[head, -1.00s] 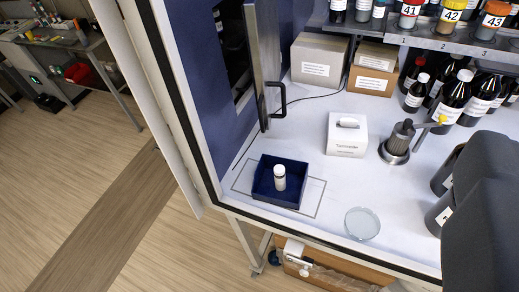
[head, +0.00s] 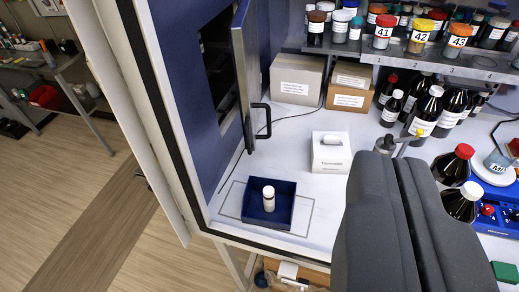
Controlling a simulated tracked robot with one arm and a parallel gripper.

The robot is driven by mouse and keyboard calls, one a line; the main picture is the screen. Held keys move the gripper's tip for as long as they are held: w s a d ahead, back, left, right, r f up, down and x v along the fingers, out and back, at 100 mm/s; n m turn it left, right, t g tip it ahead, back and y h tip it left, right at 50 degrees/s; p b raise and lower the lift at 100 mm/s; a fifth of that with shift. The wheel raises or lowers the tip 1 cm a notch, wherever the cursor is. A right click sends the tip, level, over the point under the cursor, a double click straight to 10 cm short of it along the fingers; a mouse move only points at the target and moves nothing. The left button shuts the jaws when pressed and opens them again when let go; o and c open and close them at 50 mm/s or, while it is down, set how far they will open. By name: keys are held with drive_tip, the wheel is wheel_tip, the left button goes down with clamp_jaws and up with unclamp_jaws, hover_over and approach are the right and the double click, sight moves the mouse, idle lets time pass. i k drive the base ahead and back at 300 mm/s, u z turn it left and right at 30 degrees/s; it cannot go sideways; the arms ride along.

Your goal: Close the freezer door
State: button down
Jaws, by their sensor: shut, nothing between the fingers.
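The freezer door (head: 246,70) is a grey metal panel in the blue left wall, seen nearly edge-on. It stands open, swung out from the dark freezer opening (head: 218,65). Its black bar handle (head: 265,125) sticks out to the right near the lower edge. My gripper (head: 390,162) shows as two dark grey fingers at the lower right, pressed together and empty. It is to the right of and nearer than the door and handle, apart from both. The freezer's inside is mostly too dark to make out.
A blue tray (head: 228,206) with a white vial (head: 268,198) sits below the door. A white tissue box (head: 331,152), cardboard boxes (head: 297,80) and brown bottles (head: 425,112) stand further right. Bench surface between handle and tissue box is clear.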

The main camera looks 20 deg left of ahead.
sight(242, 30)
drive_tip(key=i, duration=1)
